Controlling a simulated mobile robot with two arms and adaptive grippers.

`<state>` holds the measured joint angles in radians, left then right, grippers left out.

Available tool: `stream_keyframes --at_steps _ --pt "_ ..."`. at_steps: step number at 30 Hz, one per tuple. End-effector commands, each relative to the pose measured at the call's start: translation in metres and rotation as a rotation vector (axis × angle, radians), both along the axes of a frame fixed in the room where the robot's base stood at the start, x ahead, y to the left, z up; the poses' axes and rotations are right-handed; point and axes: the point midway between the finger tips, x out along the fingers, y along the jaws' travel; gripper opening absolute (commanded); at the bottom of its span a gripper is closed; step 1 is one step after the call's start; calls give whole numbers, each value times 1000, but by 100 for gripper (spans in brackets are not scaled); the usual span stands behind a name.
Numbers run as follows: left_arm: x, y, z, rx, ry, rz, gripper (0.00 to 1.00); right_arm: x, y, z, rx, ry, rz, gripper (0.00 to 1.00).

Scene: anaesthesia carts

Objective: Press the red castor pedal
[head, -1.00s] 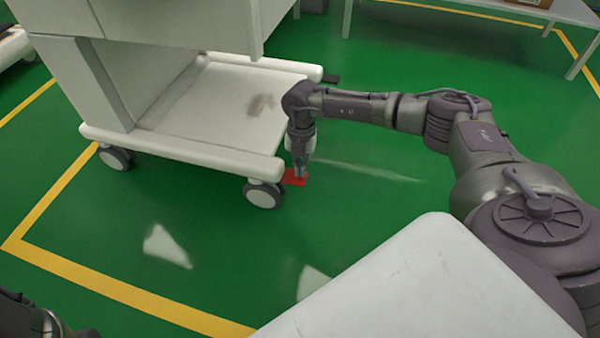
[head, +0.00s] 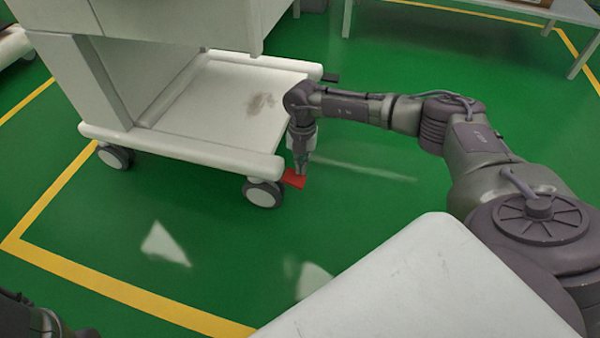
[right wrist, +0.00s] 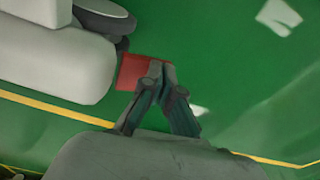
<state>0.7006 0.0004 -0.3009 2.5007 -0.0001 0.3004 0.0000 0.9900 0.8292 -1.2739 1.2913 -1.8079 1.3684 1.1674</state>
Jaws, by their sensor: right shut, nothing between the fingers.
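The red castor pedal (head: 293,179) sticks out beside the wheel (head: 263,193) at the near right corner of the white cart (head: 190,147). In the right wrist view, the pedal (right wrist: 134,72) shows as a red square next to the dark wheel. My right gripper (head: 303,172) points down at the pedal's outer edge, fingers shut and empty. In the right wrist view, the fingertips (right wrist: 167,76) overlap the pedal's right edge. I cannot tell whether they touch it. My left gripper is not in view.
The cart's lower shelf (head: 225,105) lies close to the left of my right gripper. The green floor (head: 390,215) to the right is clear. A white table (head: 480,10) stands at the back.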

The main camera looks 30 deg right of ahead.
Motion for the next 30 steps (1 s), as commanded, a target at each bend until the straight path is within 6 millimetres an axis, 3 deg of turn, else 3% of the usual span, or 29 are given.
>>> stream_keyframes --at_steps 4,13,17,30 --pt "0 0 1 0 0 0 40 11 -10 5 1 -2 -1 0" --pt "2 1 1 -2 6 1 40 11 -10 6 1 -1 1 0" --pt "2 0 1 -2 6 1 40 13 -11 15 1 -2 1 0" --pt "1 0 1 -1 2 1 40 19 -17 101 0 -4 1 0"
